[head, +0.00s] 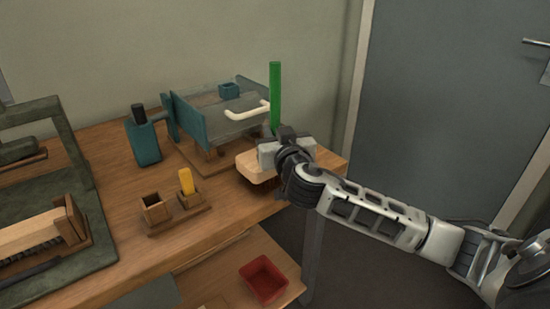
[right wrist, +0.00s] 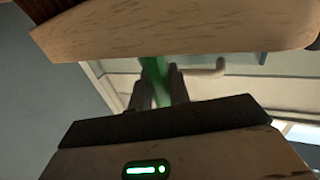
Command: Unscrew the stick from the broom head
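The green stick (head: 275,90) stands upright in the wooden broom head (head: 252,170) near the right end of the workbench. My right gripper (head: 273,138) reaches in from the right, low on the stick, just above the broom head. In the right wrist view its two fingers (right wrist: 160,90) flank the green stick (right wrist: 153,68) with no clear gap, so it looks shut on it. The broom head (right wrist: 180,30) fills the top of that view. The joint between stick and head is mostly hidden. My left gripper is not in view.
A teal fixture (head: 220,110) with a pale handle (head: 247,111) stands behind the broom. A teal bottle (head: 143,140), small wooden holders (head: 155,213) and a green-grey frame (head: 85,245) lie to the left. A red bin (head: 264,280) sits on the lower shelf.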

